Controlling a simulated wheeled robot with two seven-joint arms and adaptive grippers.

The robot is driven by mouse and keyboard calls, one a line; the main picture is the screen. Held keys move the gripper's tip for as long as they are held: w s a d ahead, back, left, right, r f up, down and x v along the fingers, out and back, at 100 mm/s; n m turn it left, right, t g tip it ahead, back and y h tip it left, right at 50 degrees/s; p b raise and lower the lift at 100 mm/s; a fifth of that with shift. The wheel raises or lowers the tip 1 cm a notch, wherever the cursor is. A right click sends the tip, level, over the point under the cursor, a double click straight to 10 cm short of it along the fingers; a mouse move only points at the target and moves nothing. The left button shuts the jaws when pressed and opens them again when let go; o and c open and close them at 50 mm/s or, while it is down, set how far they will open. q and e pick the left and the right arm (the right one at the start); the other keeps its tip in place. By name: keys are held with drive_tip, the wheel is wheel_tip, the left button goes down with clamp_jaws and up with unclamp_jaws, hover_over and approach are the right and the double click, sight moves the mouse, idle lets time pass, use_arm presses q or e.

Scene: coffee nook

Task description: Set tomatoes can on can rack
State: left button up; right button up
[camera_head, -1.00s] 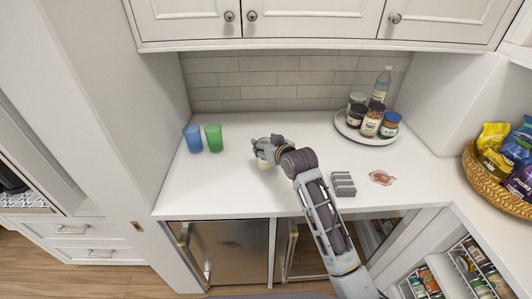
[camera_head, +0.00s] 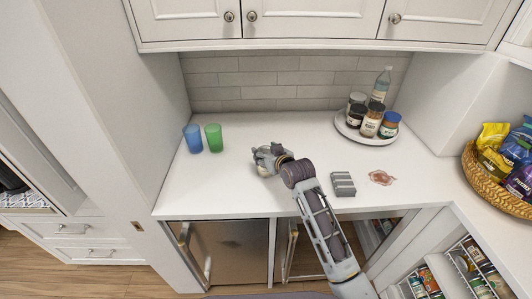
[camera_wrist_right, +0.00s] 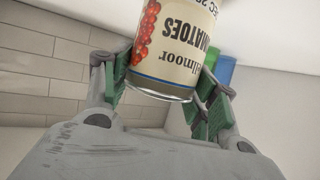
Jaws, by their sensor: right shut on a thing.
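A tomatoes can (camera_wrist_right: 172,50) with a cream label and red tomatoes on it is between the green-padded fingers of my right gripper (camera_wrist_right: 165,95) in the right wrist view. The label reads upside down there. In the head view my right gripper (camera_head: 268,159) is over the middle of the white counter, and the can is mostly hidden by it. A white wire rack (camera_head: 466,256) holding several cans or jars shows at the lower right, below counter height; I cannot tell if it is the can rack. My left gripper is out of view.
A blue cup (camera_head: 192,139) and a green cup (camera_head: 214,138) stand left on the counter. A round tray (camera_head: 346,130) holds jars and a bottle at the back right. A snack basket (camera_head: 476,172) is far right.

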drive_tip(key=o, duration=1.3)
drive_tip(key=shift+r, duration=0.1)
drive_tip(key=shift+b+v, duration=0.35)
drive_tip(key=shift+v, duration=5.65)
drive_tip(key=shift+o, duration=0.3)
